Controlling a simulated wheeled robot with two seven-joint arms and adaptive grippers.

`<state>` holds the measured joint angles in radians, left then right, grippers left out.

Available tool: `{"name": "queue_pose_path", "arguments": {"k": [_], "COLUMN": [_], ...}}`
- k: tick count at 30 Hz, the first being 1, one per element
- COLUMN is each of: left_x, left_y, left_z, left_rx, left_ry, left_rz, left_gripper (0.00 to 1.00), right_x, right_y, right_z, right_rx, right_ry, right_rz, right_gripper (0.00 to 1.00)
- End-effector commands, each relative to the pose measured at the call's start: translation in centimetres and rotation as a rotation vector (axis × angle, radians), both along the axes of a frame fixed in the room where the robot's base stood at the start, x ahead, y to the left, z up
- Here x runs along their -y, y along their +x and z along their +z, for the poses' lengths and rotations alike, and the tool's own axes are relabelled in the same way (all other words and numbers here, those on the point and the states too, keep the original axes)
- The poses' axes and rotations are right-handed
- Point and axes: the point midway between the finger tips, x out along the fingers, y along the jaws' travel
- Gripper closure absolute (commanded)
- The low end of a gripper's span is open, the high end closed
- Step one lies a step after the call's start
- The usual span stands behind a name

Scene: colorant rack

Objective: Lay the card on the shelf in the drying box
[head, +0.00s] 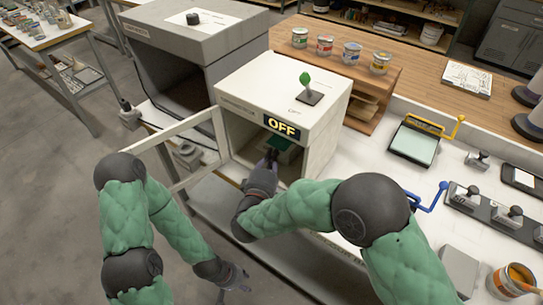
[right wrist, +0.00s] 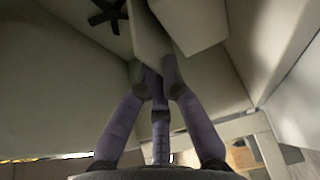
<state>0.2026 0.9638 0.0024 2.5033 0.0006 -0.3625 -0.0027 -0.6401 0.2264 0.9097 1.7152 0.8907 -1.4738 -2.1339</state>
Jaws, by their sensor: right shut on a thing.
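The drying box (head: 300,100) is a white box with a lit OFF sign on its front. Its glass-paned door (head: 178,150) stands open to the left. My right gripper (head: 271,156) reaches into the opening and is shut on the card (head: 286,149), whose dark green face shows inside the box. In the right wrist view the fingers (right wrist: 157,75) close on a thin pale piece, apparently the card's edge. Whether the card touches the shelf cannot be told. My left gripper (head: 235,280) hangs open and empty, low in front of the bench.
A green-knobbed lever (head: 308,86) stands on the box top. A larger grey cabinet (head: 195,50) stands to its left. Paint cans (head: 325,46) line a wooden rack behind.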

Motion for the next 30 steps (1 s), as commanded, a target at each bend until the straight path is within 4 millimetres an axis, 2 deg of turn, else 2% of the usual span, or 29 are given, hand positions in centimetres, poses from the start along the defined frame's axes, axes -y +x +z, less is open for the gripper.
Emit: {"name": "queue_pose_path", "arguments": {"k": [30], "left_x": [0.0], "left_y": [0.0], "left_z": [-0.5], "left_rx": [0.0], "left_ry": [0.0], "left_rz": [0.0], "left_gripper": [0.6], "right_x": [0.0], "right_y": [0.0], "right_z": [-1.3], "right_rx": [0.0], "right_ry": [-0.001], "right_rz": [0.0], "right_gripper": [1.0]}}
